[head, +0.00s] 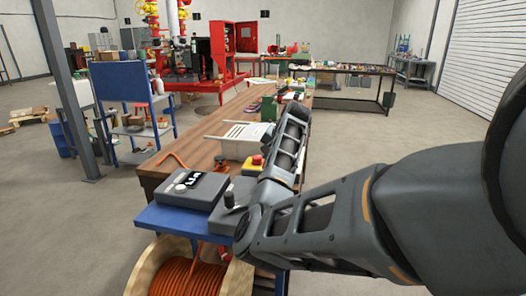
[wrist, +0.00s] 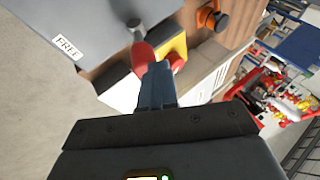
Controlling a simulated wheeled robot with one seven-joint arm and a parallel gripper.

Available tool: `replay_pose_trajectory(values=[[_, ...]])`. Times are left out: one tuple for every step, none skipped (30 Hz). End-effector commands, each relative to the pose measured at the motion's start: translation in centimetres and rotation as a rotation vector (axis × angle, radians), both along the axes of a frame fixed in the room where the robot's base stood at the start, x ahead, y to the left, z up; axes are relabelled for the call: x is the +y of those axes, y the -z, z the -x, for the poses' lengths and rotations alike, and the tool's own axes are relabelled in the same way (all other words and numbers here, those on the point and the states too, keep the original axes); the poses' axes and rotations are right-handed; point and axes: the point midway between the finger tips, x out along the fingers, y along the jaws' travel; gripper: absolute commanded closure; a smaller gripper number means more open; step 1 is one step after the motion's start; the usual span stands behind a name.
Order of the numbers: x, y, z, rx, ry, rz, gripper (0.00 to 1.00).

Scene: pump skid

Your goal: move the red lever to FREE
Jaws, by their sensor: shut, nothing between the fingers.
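In the wrist view a red rounded grip (wrist: 143,58), which looks like the red lever's end, sits at the fingertips of my gripper (wrist: 157,72). A grey stub (wrist: 137,28) stands just beyond it. My gripper is shut with nothing between its fingers. The tips overlap the red grip in the picture; I cannot tell whether they touch it. A white FREE label (wrist: 68,47) lies on a grey panel (wrist: 95,22) to the left of the grip. In the head view my arm hides the gripper, and I cannot make out the lever there.
A yellow box (head: 246,168) with a red button (head: 257,160) stands close by; the button also shows beside the fingers in the wrist view (wrist: 176,62). A grey unit (head: 190,188) and a white tray (head: 240,148) are on the bench. An orange cable reel (head: 190,278) is below.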

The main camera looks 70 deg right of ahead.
Motion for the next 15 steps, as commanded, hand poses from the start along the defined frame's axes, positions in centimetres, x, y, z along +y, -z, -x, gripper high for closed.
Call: replay_pose_trajectory(values=[[0.1, 0.0, -0.3, 0.002, -0.006, 0.000, 1.00], [0.1, 0.0, -0.4, 0.003, -0.006, 0.000, 1.00], [0.1, 0.0, -0.3, 0.003, -0.006, 0.000, 1.00], [0.1, 0.0, -0.3, 0.003, -0.006, 0.000, 1.00], [0.1, 0.0, -0.3, 0.004, -0.006, 0.000, 1.00], [0.1, -0.1, -0.3, 0.004, -0.005, 0.001, 1.00], [0.1, -0.1, -0.3, 0.004, -0.005, 0.001, 1.00], [0.1, -0.2, -0.3, 0.004, -0.005, 0.001, 1.00], [0.1, -0.3, -0.3, 0.005, -0.006, 0.001, 1.00], [0.1, -0.4, -0.3, 0.005, -0.006, 0.001, 1.00], [0.1, -0.6, -0.4, 0.005, -0.006, 0.001, 1.00], [0.1, -0.8, -0.4, 0.005, -0.006, 0.001, 1.00], [0.1, -0.9, -0.4, 0.005, -0.006, 0.001, 1.00], [0.1, -1.0, -0.4, 0.005, -0.006, 0.001, 1.00], [0.1, -1.2, -0.4, 0.005, -0.006, 0.001, 1.00]])
